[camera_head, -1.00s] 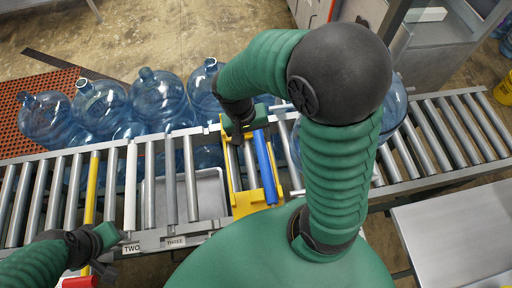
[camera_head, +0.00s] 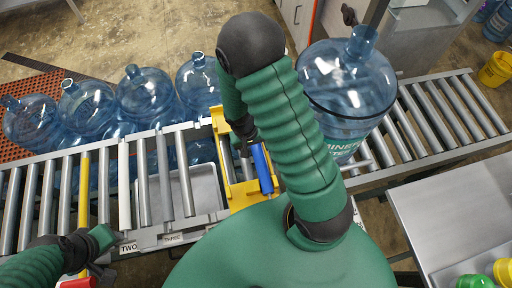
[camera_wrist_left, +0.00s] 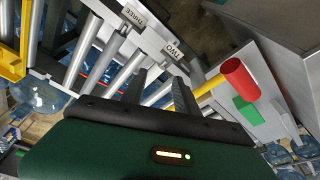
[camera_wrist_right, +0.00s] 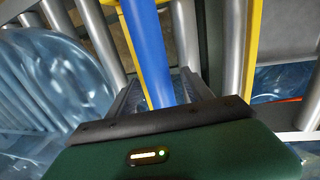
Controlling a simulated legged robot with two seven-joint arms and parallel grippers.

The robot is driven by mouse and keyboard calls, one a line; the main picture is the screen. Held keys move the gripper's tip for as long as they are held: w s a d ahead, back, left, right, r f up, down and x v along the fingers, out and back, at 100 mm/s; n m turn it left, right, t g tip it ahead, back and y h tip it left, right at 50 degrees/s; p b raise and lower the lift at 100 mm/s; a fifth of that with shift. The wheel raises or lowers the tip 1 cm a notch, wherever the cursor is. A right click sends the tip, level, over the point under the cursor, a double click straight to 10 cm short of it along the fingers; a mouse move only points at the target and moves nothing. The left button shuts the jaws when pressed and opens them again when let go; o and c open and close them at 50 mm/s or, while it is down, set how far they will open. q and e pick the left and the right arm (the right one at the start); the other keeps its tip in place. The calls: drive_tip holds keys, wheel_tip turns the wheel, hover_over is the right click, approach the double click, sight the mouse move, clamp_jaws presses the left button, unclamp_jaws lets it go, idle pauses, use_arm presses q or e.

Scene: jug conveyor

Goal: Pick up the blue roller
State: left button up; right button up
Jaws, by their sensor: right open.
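The blue roller (camera_head: 262,168) lies in the yellow frame (camera_head: 222,130) on the conveyor, beside bare metal rollers. In the right wrist view the blue roller (camera_wrist_right: 147,50) runs down between the two fingers of my right gripper (camera_wrist_right: 160,85). The right gripper is open, with a finger on each side of the roller; I cannot tell whether they touch it. In the head view my right arm partly hides this gripper. My left gripper (camera_wrist_left: 160,78) is over the conveyor's near edge by the label TWO, its fingers apart with nothing between them.
Several blue water jugs (camera_head: 88,108) stand behind the conveyor at left. A large jug (camera_head: 347,85) stands on the rollers right of my right arm. A grey tray (camera_head: 205,190) lies under the rollers. A red-ended yellow bar (camera_wrist_left: 238,78) is close to my left gripper. A metal table (camera_head: 450,225) is at right.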

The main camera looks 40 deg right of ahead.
drive_tip(key=shift+a, duration=0.1)
drive_tip(key=shift+c, duration=1.1)
clamp_jaws()
drive_tip(key=shift+r, duration=0.1)
